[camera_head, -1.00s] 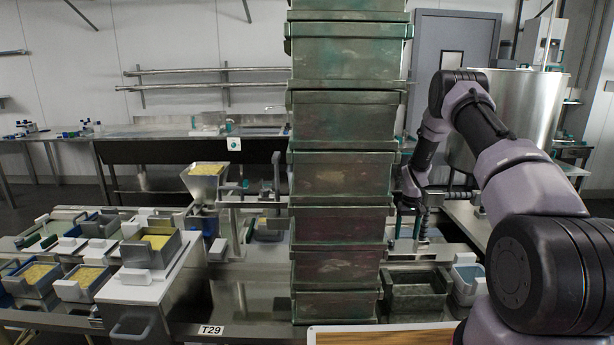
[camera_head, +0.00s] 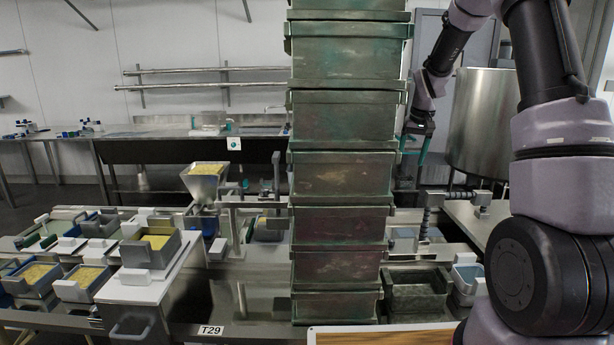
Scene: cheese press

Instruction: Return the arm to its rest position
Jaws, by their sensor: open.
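My arm (camera_head: 555,60) stands at the right of the picture, bent upward and then down toward the crate stack. My gripper (camera_head: 415,150) hangs at the arm's end, just right of the stack. Its teal fingers point down and are apart, with nothing seen between them. It is above the bench, clear of the grey tub below. Part of the gripper is close to or behind the stack's edge, so its gap from the stack cannot be told.
A tall stack of green metal crates (camera_head: 345,115) fills the middle. A blue-black spring post (camera_head: 426,215) and an open grey tub (camera_head: 418,292) are below my gripper. A steel vat (camera_head: 482,125) stands behind the arm. Yellow-filled moulds (camera_head: 155,243) sit at left.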

